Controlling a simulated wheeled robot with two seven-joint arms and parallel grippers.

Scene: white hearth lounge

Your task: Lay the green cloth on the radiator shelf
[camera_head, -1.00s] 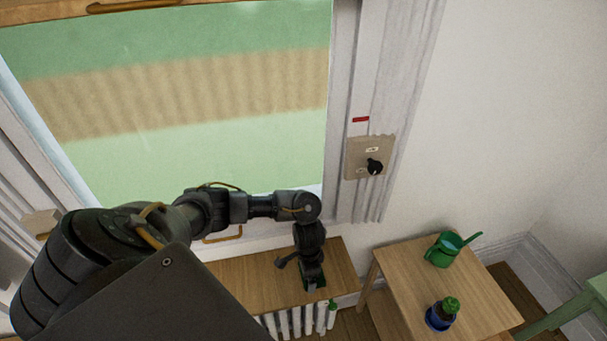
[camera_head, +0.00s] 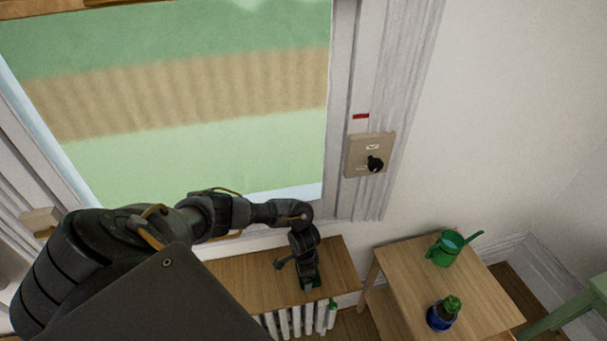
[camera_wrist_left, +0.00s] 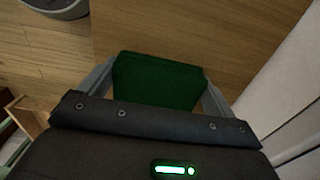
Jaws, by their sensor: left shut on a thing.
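The green cloth (camera_wrist_left: 157,80) shows in the left wrist view as a folded dark green pad between the two fingers of my left gripper (camera_wrist_left: 158,84). The gripper is shut on it. In the head view, my left gripper (camera_head: 310,280) points down over the right part of the wooden radiator shelf (camera_head: 250,278), and only a sliver of the cloth (camera_head: 317,281) shows beside it. The cloth is at or just above the shelf top; I cannot tell whether it touches. My right gripper is not in view.
The white radiator (camera_head: 290,322) with a green valve (camera_head: 331,314) is below the shelf. To the right, a wooden table (camera_head: 420,280) holds a green watering can (camera_head: 447,248) and a potted cactus (camera_head: 443,314). A window (camera_head: 190,110) is behind my arm.

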